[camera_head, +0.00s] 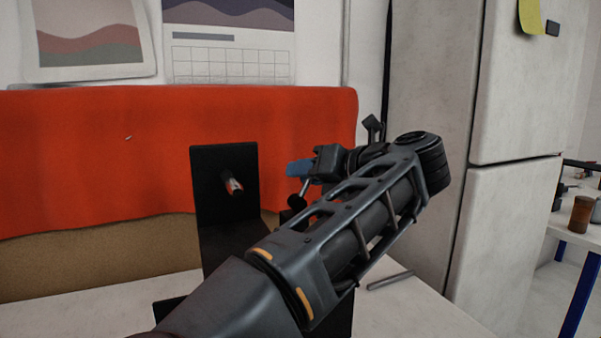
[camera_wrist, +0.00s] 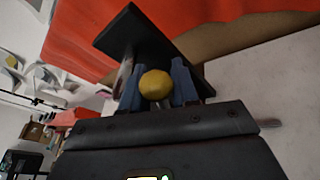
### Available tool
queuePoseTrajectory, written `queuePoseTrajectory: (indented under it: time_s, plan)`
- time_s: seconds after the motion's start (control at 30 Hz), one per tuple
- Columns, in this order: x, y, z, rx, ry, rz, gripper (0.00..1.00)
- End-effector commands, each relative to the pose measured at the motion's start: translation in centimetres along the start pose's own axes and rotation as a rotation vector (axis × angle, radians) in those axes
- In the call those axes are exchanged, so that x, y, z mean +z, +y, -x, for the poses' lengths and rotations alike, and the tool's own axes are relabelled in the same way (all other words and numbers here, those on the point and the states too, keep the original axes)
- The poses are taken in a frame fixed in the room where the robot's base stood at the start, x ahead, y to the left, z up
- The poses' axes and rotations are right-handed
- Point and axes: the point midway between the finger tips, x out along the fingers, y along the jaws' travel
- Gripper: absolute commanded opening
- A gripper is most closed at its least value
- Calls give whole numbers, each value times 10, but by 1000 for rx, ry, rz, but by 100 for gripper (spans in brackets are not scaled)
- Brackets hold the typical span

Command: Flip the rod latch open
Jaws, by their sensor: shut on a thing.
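The rod latch has a black upright plate (camera_head: 224,185) on the table, with a rod end (camera_head: 232,183) showing through it, pale and reddish at its tip. In the wrist view the black plate (camera_wrist: 130,35) stands behind a round yellow knob (camera_wrist: 156,85). My gripper (camera_head: 300,168) is to the right of the plate in the head view, its blue fingertips pointing left. In the wrist view my gripper (camera_wrist: 157,76) has one blue finger on each side of the yellow knob and is shut on it. My arm hides much of the latch's lower part in the head view.
An orange-red panel (camera_head: 90,150) stands behind the latch. A white cabinet (camera_head: 430,120) rises at the right. A loose grey rod (camera_head: 390,281) lies on the white table (camera_head: 410,315), whose front right is otherwise clear. A brown jar (camera_head: 581,214) stands on another table.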

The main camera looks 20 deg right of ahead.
Motion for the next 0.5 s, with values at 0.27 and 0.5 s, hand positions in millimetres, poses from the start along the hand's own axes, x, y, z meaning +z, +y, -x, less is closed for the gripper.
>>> queuePoseTrajectory:
  time_s: [0.27,0.5]
  plan:
    - [4,-11,3,73,-49,-176,0]
    - [2,-16,3,109,-68,-263,0]
